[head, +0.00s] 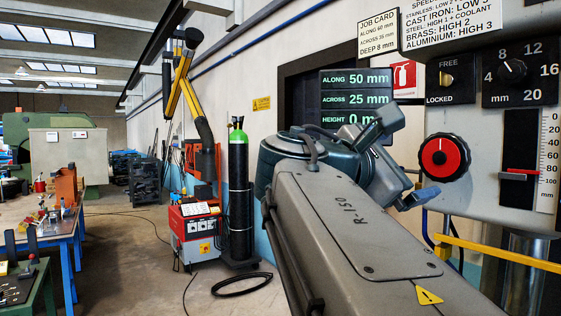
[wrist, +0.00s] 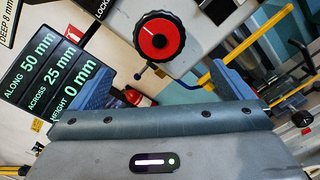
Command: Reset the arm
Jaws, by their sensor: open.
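My arm reaches from the lower right of the head view toward the machine on the right. My gripper (head: 408,158) is at its far end, left of the red and black knob (head: 444,157), and looks empty. In the wrist view my gripper (wrist: 162,82) shows its two blue fingers spread wide apart. The red knob (wrist: 158,37) appears beyond the gap between them, with no finger visibly touching it. The display (head: 356,96) reads along 50 mm, across 25 mm, height 0 mm; my arm partly covers its bottom line in the head view.
The machine panel carries a FREE/LOCKED switch (head: 446,78), a mm dial (head: 512,70) and a slider (head: 520,172). A yellow rail (head: 490,251) runs below. A gas cylinder (head: 238,190) and red welder (head: 196,232) stand left. Floor farther left is open before the workbench (head: 62,232).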

